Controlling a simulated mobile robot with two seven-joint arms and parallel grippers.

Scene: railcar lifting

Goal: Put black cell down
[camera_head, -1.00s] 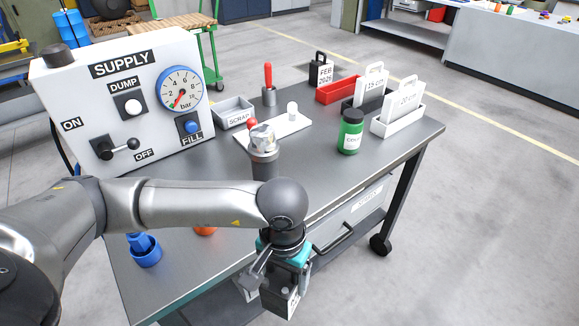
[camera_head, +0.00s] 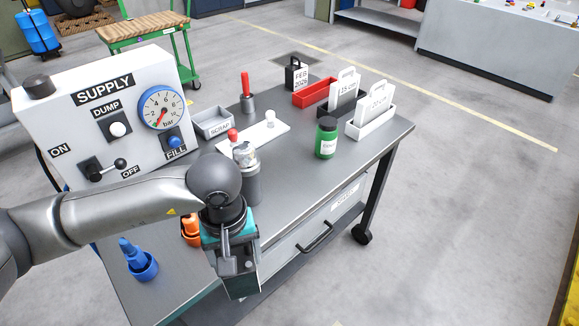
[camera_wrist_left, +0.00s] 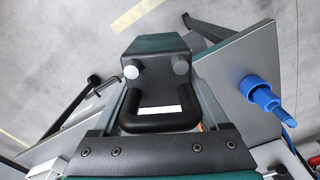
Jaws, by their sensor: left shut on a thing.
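My left gripper (camera_head: 234,258) is shut on the black cell (camera_head: 242,284), a dark block with a carry handle. In the head view the cell hangs upright below the gripper, in front of the bench's front edge, and the wrist covers part of it. In the left wrist view the cell (camera_wrist_left: 157,82) shows a light knob and a dark knob on its top, and a black handle with a white strip lies close to the gripper (camera_wrist_left: 158,122). The grey bench (camera_head: 290,178) stands behind the cell. My right gripper is not in view.
A grey cylinder (camera_head: 250,185), green bottle (camera_head: 326,138), scrap tray (camera_head: 212,122), red tray (camera_head: 314,93) and supply panel (camera_head: 60,125) occupy the rest. The bench's front right stretch is clear.

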